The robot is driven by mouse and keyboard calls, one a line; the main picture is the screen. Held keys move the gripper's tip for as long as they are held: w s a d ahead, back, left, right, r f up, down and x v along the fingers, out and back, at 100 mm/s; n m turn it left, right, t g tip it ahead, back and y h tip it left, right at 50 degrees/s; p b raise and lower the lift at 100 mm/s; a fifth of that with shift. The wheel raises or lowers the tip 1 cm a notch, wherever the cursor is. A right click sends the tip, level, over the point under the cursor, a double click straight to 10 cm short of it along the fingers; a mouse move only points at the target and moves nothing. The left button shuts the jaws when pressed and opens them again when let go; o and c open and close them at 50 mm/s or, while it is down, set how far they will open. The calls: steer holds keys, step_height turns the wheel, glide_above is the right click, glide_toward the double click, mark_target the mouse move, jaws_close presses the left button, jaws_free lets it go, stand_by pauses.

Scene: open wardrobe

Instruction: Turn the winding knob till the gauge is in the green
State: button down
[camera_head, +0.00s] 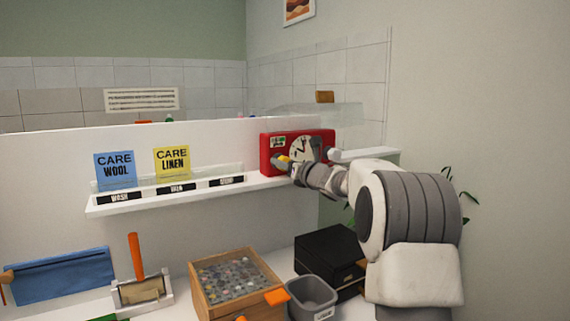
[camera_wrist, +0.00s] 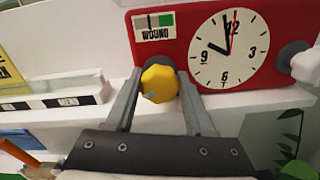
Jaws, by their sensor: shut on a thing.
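A red clock (camera_head: 265,153) stands on the white shelf. It has a white round dial (camera_wrist: 228,48) at its right. The winding knob (camera_wrist: 158,84) is yellow and faceted, on the clock's lower left front; a bit of it shows in the head view (camera_head: 284,158). My gripper (camera_wrist: 159,78) is shut on the knob, one finger on each side. The gauge (camera_wrist: 153,24), labelled WOUND, sits above the knob. It has a pale part at left and green at right; a dark marker appears in the pale part, left of the green.
CARE WOOL (camera_head: 115,171) and CARE LINEN (camera_head: 172,161) cards stand left on the shelf. Below are a wooden box (camera_head: 235,305), a grey bin (camera_head: 313,297) and a black box (camera_head: 328,256). A plant (camera_wrist: 297,165) is at lower right.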

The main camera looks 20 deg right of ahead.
steer(key=m+p, duration=0.1)
steer(key=m, duration=0.3)
steer(key=shift+m, duration=0.4)
steer(key=m+p, duration=0.1)
steer(key=m, duration=0.3)
steer(key=shift+d+m+p, duration=0.1)
steer(key=shift+m+p, duration=0.2)
steer(key=shift+p, duration=0.05)
steer(key=m+p, duration=0.2)
steer(key=m, duration=0.2)
steer(key=m+p, duration=0.2)
steer(key=m, duration=0.3)
steer(key=shift+f, duration=0.1)
steer(key=m+p, duration=0.3)
steer(key=m, duration=0.1)
steer(key=shift+m, duration=0.3)
steer(key=m+p, duration=0.2)
steer(key=m, duration=0.2)
steer(key=shift+f+m+p, duration=0.1)
steer(key=shift+m+p, duration=0.2)
steer(key=m+p, duration=0.3)
steer(key=m, duration=0.2)
steer(key=shift+f+m+p, duration=0.1)
steer(key=shift+m+p, duration=0.75)
steer(key=shift+m, duration=1.15)
steer(key=shift+a, duration=0.2)
